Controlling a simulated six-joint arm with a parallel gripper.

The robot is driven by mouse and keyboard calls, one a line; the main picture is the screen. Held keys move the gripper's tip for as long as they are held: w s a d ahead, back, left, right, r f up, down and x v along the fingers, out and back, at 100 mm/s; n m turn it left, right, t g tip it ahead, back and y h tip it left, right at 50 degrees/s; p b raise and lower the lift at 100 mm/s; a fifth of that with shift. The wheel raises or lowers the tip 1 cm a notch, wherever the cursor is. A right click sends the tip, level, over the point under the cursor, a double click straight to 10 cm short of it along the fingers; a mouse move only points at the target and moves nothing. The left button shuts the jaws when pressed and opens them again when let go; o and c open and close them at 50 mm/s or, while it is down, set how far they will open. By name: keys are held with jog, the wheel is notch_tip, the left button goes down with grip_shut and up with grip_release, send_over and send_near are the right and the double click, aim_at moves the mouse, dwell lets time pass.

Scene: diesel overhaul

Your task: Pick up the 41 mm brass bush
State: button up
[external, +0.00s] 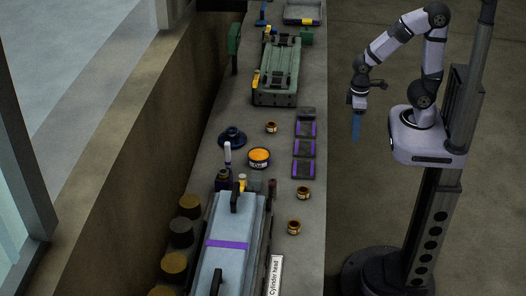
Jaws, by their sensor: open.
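Three small brass bushes with dark bands stand on the grey bench. One brass bush (271,127) is near the middle, one brass bush (303,193) is near the right edge, and another brass bush (294,227) is a little nearer the camera. Any size marks are too small to read, so I cannot tell which is 41 mm. My gripper (356,130) hangs with its blue fingers pointing down, off the bench's right side and apart from all the bushes. It is open, and nothing shows in it.
A dark tray with purple-edged compartments (305,147) lies by the bench's right edge. An orange-topped tin (259,157) and a dark flanged part (232,137) are left of it. A long blue-grey cover (228,262) with handles and a green engine block (277,72) take up much of the bench.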

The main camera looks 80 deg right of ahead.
notch_tip(320, 180, up, 5)
jog(key=n+t+y+b, duration=0.3)
jog(key=t+y+b, duration=0.2)
jog(key=t+b, duration=0.45)
send_over(303, 189)
jog(key=w+a+r+m+t+b, duration=0.1)
jog(key=a+r+m+t+b, duration=0.1)
jog(key=a+t+b, duration=0.35)
jog(key=s+d+f+m+t+h+b, duration=0.2)
jog(key=s+d+f+m+h+b, duration=0.1)
jog(key=s+h+b, duration=0.45)
jog(key=shift+h, duration=0.45)
jog(key=f, duration=0.9)
jog(key=f+p, duration=0.1)
jog(key=f, duration=0.4)
jog(key=shift+s+d, duration=0.35)
jog(key=shift+d, duration=0.05)
jog(key=shift+x, duration=3.7)
